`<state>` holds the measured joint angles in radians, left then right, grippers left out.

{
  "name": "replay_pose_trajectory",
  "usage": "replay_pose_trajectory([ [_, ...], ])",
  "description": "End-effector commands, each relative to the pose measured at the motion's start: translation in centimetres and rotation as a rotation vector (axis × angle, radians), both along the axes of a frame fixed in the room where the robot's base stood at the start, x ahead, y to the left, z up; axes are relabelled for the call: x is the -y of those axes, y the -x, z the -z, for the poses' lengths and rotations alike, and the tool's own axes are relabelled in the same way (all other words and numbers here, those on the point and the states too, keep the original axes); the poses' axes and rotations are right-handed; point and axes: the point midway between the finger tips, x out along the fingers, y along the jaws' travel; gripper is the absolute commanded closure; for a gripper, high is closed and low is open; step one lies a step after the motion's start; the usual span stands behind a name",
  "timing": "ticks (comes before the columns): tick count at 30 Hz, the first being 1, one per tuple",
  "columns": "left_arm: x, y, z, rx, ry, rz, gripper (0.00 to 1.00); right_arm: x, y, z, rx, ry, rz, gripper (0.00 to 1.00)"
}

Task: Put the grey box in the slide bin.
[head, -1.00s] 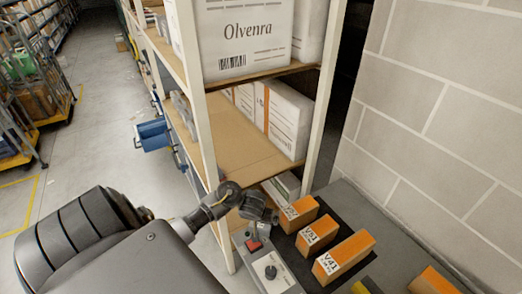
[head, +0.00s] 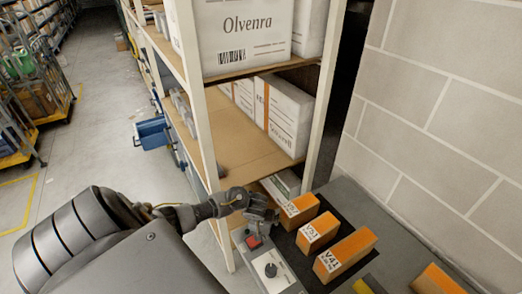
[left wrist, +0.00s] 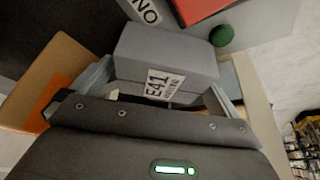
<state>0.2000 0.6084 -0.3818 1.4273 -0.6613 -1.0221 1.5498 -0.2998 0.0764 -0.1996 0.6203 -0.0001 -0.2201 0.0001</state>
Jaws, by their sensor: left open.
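A grey box with a white E41 label (left wrist: 165,52) shows in the left wrist view, between the two fingers of my left gripper (left wrist: 160,88). The fingers are open on either side of it; I cannot tell whether they touch it. In the head view my left gripper (head: 263,216) is over the left end of the grey bench, beside the orange boxes, and I cannot make out the grey box there. A blue bin (head: 152,133) sticks out from the far side of the rack; I cannot tell whether it is the slide bin. My right gripper is not in view.
Orange boxes labelled V51 (head: 318,232) and V41 (head: 345,254) stand on a dark mat right of my gripper. A control box (head: 270,272) with a red button and dial is just in front. The rack post (head: 205,130) stands close behind my left arm.

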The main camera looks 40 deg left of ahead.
Motion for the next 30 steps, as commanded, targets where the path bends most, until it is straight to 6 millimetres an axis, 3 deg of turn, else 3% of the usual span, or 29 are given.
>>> replay_pose_trajectory([
  [4,0.0,0.0,0.0,0.000,0.000,0.000,0.00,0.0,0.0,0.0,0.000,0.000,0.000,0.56],
  [16,0.0,0.0,0.0,0.000,0.000,0.001,0.51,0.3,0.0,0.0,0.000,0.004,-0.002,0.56],
  [25,0.1,0.0,-0.5,0.000,0.001,0.000,0.51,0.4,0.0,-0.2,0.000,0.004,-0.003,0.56],
  [30,0.1,0.0,-2.3,0.001,0.002,0.001,0.51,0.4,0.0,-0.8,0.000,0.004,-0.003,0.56],
])
